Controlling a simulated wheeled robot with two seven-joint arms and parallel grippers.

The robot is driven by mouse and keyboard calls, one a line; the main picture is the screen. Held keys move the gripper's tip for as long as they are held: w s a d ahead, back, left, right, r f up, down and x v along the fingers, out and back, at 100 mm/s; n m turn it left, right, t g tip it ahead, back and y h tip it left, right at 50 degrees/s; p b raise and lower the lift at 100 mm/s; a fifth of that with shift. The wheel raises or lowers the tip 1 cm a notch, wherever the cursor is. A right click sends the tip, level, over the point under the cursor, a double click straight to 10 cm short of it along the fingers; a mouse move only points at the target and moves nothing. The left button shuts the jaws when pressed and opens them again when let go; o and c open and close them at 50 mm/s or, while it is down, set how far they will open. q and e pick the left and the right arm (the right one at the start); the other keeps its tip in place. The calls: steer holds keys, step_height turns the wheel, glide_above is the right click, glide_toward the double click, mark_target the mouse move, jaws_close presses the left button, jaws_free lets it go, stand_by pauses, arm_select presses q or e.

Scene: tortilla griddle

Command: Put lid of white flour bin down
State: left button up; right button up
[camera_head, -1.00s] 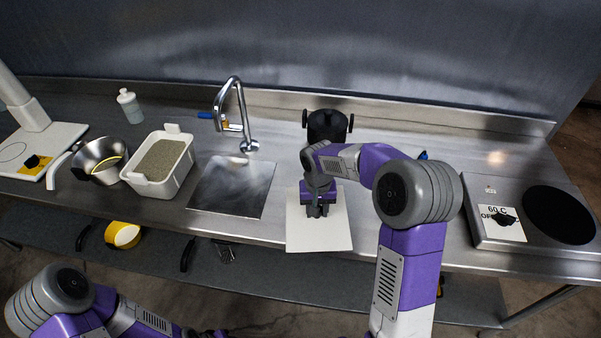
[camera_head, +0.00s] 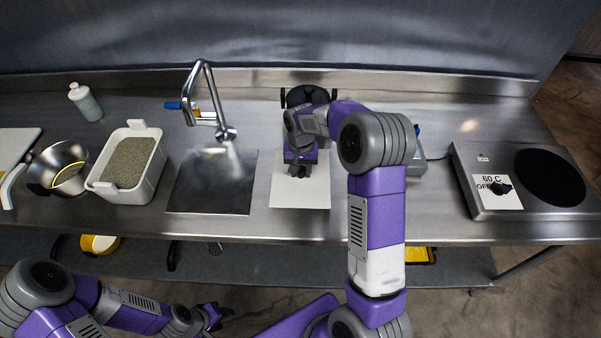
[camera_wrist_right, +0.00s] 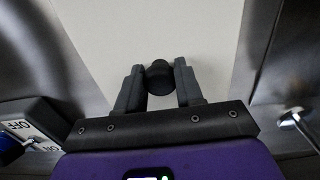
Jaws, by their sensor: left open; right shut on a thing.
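The white flour bin (camera_head: 97,187) stands open on the counter at the left, holding greyish-beige flour. Its flat white lid (camera_head: 300,197) is well to the right of the bin, beyond the sink. My right gripper (camera_head: 300,170) is over the lid. In the right wrist view, the right gripper (camera_wrist_right: 160,82) is shut on the lid's round black knob (camera_wrist_right: 159,76), and the lid (camera_wrist_right: 155,30) spreads out beneath. I cannot tell whether the lid touches the counter. My left gripper (camera_head: 218,316) is open and empty, low in front of the counter.
The sink (camera_head: 210,190) and tall faucet (camera_head: 205,95) lie between bin and lid. A metal bowl (camera_head: 60,165) is left of the bin. A black pot-like object (camera_head: 306,95) stands behind the lid. A hot plate (camera_head: 550,178) is at the right, with bare counter (camera_head: 425,205) before it.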

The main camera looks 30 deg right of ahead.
mark_target(301, 169)
steer(key=shift+f, duration=0.75)
steer(key=shift+f, duration=0.15)
steer(key=o, duration=1.1)
steer(key=shift+w+r, duration=0.1)
steer(key=shift+r, duration=0.4)
step_height(301, 169, up, 11)
steer(key=shift+r+p, duration=0.2)
steer(key=shift+p, duration=0.65)
